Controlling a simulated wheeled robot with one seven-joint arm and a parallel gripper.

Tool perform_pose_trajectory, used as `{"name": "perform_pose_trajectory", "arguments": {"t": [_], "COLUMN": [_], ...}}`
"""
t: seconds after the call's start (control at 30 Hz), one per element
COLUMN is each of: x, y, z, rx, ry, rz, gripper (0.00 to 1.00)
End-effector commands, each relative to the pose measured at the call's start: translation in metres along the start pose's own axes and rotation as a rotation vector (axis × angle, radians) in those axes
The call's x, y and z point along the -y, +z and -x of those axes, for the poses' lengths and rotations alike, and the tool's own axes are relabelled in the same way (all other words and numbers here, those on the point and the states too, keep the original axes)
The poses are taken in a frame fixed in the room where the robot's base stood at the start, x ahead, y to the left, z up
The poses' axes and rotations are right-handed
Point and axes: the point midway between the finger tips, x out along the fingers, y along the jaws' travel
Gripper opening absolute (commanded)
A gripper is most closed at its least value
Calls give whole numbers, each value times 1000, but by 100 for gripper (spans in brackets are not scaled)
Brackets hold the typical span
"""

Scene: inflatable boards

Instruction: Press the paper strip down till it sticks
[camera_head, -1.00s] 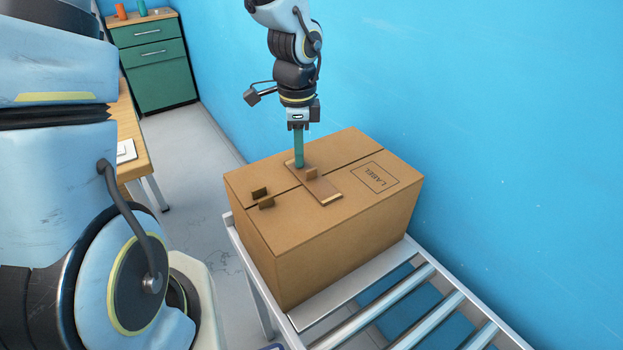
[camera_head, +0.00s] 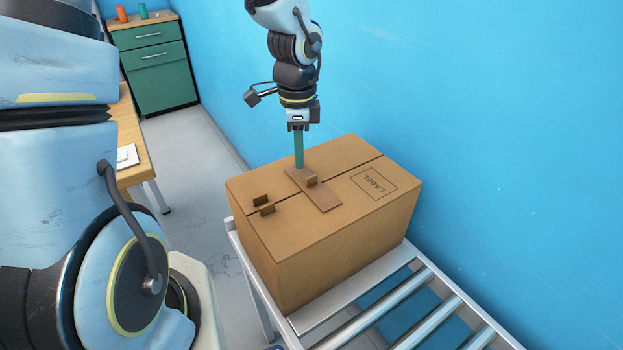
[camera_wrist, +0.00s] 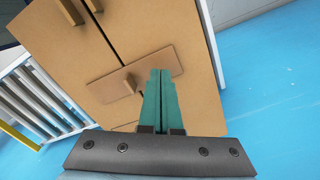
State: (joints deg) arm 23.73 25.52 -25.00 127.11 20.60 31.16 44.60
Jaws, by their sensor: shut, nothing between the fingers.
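The paper strip (camera_head: 322,196) is a brown flat piece lying across the seam on top of the cardboard box (camera_head: 350,245), with a small upright tab near its middle. It also shows in the wrist view (camera_wrist: 106,88), where it looks flat. My gripper (camera_head: 299,166) points straight down with its green fingers shut and empty. The fingertips are at the strip's far end and look to be touching it or just above it. In the wrist view the shut fingers (camera_wrist: 161,72) cover part of the strip.
The box sits on a roller conveyor (camera_head: 400,306) close to the blue wall (camera_head: 500,130). Two small brown tabs (camera_head: 263,204) stand near the seam at the box's left end. A printed label (camera_head: 374,185) lies right of the strip. A green cabinet (camera_head: 155,75) stands far back.

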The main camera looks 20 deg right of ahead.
Motion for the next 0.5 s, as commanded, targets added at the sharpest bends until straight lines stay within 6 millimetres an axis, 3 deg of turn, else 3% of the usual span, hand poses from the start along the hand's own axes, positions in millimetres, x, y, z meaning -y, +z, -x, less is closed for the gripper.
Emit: {"name": "perform_pose_trajectory", "arguments": {"t": [0.5], "x": [0], "y": [0], "z": [41], "rx": [0], "ry": [0], "rz": [0], "gripper": [0]}}
